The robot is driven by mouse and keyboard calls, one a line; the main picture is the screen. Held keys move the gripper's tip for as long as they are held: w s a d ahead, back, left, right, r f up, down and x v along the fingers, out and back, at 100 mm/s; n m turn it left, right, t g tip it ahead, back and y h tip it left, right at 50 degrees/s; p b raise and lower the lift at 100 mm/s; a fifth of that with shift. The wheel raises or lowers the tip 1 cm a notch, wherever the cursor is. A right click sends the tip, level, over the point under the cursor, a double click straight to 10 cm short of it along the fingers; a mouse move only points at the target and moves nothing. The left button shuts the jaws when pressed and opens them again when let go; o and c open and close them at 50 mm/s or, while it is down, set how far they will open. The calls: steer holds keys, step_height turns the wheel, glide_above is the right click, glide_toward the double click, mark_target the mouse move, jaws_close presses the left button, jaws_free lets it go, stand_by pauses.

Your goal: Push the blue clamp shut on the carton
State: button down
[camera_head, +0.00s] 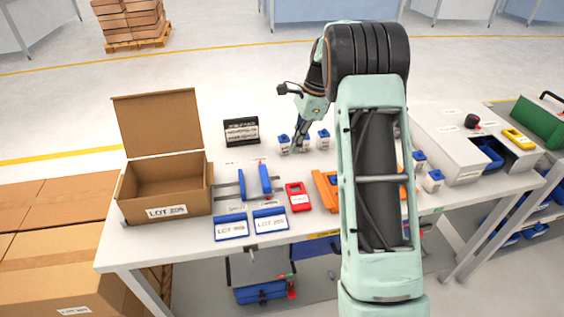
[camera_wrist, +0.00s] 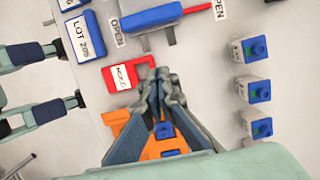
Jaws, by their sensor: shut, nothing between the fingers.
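Two upright blue clamp plates, a left one (camera_head: 241,186) and a right one (camera_head: 266,178), stand apart on the table's slide fixture. The wrist view shows a blue clamp (camera_wrist: 150,17) with a red rod, beside "OPEN" labels. An open brown carton (camera_head: 165,181), labelled LOT 205, stands left of the clamps, apart from them. I see no carton between the plates. My gripper (camera_head: 298,149) is shut and empty, right of and behind the clamps, near the capped bottles. Its closed fingertips (camera_wrist: 165,82) also show in the wrist view, apart from the blue clamp.
White bottles with blue caps (camera_head: 323,139) stand near my gripper. A red frame (camera_head: 298,197) and an orange holder (camera_head: 326,191) lie right of the clamps. Blue-edged LOT cards (camera_head: 231,228) lie in front. A black sign (camera_head: 241,131) stands behind. My arm hides part of the table.

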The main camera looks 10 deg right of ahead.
mark_target(251, 184)
steer(key=p+x, duration=0.1)
steer(key=x, duration=0.9)
steer(key=shift+s, duration=0.1)
steer(key=a, duration=0.2)
steer(key=a+p, duration=0.1)
steer(key=shift+a+r, duration=0.25)
steer(key=shift+r, duration=0.05)
steer(key=shift+a+f, duration=0.1)
steer(key=shift+a, duration=0.15)
steer(key=a, duration=1.1)
steer(key=shift+a, duration=0.25)
steer(key=d, duration=0.2)
steer(key=d+r, duration=0.1)
steer(key=d, duration=0.2)
steer(key=shift+d, duration=0.1)
steer(key=b+v, duration=0.1)
steer(key=v, duration=0.8)
steer(key=shift+d, duration=0.3)
